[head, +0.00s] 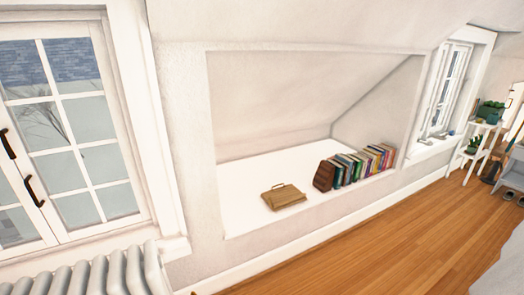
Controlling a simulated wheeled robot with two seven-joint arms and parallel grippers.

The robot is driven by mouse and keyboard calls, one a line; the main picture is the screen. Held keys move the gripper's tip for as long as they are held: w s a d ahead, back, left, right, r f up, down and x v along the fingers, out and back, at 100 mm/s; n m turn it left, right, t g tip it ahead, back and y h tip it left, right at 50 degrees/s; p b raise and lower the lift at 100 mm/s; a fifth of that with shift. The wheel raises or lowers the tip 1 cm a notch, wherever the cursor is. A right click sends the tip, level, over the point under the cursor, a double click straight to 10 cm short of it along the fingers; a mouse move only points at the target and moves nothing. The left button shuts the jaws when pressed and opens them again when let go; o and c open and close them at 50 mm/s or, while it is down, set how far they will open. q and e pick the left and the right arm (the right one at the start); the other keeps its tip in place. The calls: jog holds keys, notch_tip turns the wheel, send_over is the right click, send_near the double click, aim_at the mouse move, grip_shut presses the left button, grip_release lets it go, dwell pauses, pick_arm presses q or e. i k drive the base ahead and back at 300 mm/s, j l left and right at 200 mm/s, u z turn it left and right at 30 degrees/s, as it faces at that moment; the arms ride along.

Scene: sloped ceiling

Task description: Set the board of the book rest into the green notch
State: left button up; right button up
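A dark brown wooden piece (324,176) with a slanted side stands upright at the left end of a row of books in the white wall niche. It may be the book rest, but I cannot make out a separate board. No green notch can be made out at this distance. Neither of my grippers is in view.
A tan case with a handle (284,197) lies in the niche (245,170), left of several upright books (362,164). A radiator (95,275) stands below the left window. A plant stand (478,145) is at the far right. The wooden floor (370,245) before the niche is clear.

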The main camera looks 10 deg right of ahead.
aim_at(281, 195)
jog(key=i+l+z, duration=0.25)
jog(key=i+z, duration=0.15)
jog(key=i, duration=0.15)
jog(key=i+l+z, duration=0.1)
jog(key=i+z, duration=0.25)
jog(key=i, duration=0.2)
jog(key=i+j+z, duration=0.1)
jog(key=i+z, duration=0.3)
jog(key=i, duration=0.15)
